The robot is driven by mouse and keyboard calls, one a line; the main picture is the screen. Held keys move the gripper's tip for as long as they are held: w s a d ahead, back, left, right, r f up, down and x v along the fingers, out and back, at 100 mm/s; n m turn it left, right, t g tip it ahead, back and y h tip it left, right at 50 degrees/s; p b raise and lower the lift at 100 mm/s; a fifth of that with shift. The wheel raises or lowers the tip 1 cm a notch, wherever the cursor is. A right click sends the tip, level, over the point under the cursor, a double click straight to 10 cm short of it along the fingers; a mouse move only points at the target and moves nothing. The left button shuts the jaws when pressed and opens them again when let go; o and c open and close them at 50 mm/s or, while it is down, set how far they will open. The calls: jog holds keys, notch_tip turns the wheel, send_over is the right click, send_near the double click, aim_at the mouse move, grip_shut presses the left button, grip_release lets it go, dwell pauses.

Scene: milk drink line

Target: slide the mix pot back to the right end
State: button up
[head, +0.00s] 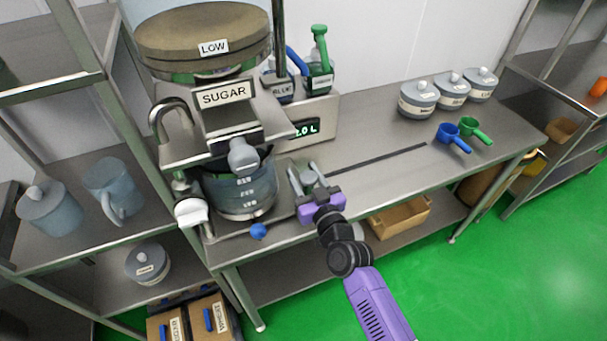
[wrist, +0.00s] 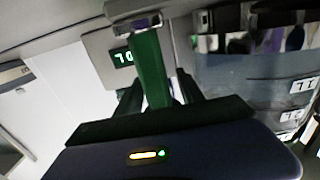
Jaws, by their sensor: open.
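The mix pot (head: 240,192), a clear grey vessel with volume marks, stands under the sugar dispenser at the left end of the bench. It also shows at the right of the wrist view (wrist: 245,80). My gripper (head: 305,178) is just right of the pot, low over the bench, with its jaws open. In the wrist view a dark green bar (wrist: 150,65) stands between the fingers (wrist: 157,95); I cannot tell whether it belongs to the pot or whether the fingers touch it.
A dark slot (head: 375,159) runs right along the bench from near my gripper. Its path looks clear. Blue (head: 453,137) and green (head: 474,130) scoops and lidded jars (head: 417,99) stand at the right end. A scale display (head: 305,128) is behind my gripper.

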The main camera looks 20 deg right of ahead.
grip_shut()
dwell(1.3)
